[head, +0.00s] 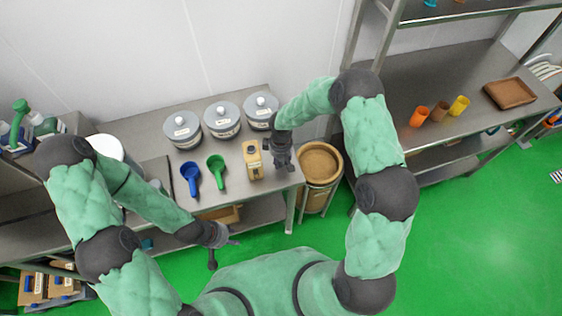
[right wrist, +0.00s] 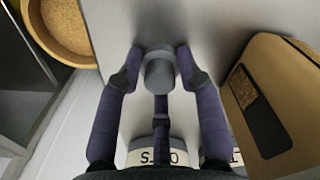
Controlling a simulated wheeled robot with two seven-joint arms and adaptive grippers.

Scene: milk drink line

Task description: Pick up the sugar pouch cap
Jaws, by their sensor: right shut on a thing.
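The small grey round cap (right wrist: 158,70) is between the fingertips of my right gripper (right wrist: 160,75) in the right wrist view, and the fingers are shut on it. In the head view my right gripper (head: 284,165) is over the right end of the steel table, and the cap is hidden there. The tan pouch (head: 253,161) stands just left of this gripper; it also shows at the right of the right wrist view (right wrist: 280,100), apart from the fingers. My left gripper (head: 223,253) is empty in front of the table, with its fingers spread.
A blue scoop (head: 190,176) and a green scoop (head: 216,170) lie left of the pouch. Several grey lidded canisters (head: 222,120) line the back. A round bin with brown contents (head: 320,162) stands right of the table. Orange and yellow cups (head: 459,106) stand on the right shelf.

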